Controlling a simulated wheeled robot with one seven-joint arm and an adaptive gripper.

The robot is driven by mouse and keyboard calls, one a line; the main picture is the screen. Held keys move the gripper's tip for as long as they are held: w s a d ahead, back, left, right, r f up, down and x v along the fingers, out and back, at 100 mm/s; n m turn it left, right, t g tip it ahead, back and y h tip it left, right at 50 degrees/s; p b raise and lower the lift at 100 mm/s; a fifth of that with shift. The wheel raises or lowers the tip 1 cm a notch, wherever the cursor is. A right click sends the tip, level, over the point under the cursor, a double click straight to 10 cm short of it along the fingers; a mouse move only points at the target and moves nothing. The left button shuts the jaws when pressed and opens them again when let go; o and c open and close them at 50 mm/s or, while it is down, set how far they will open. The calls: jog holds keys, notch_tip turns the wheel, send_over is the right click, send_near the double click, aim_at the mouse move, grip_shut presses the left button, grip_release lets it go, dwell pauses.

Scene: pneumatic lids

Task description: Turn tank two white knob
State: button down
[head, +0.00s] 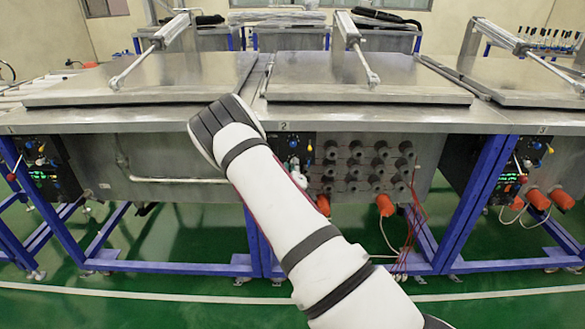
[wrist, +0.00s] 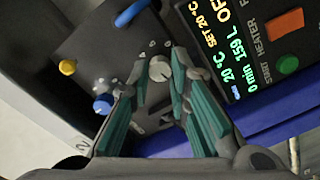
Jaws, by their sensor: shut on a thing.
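The white knob (wrist: 160,67) is on a dark control panel (wrist: 112,58) in the upper middle of the wrist view. My gripper (wrist: 156,78) has its teal-padded fingers on both sides of the knob, shut on it. In the head view, my white arm reaches up to the front of tank two (head: 368,80), which has a "2" label on its rim. The arm hides part of that tank's panel, and the white knob cannot be made out there.
A yellow knob (wrist: 67,67), a blue knob (wrist: 103,104) and a blue lever (wrist: 132,13) are near my fingers. A lit display (wrist: 222,50) with an orange switch (wrist: 285,24) and green button (wrist: 288,65) is at right. Orange plugs (head: 385,204) stick out below tank two.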

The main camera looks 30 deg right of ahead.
jog(key=c, duration=1.5)
grip_release()
jog(key=v, duration=1.2)
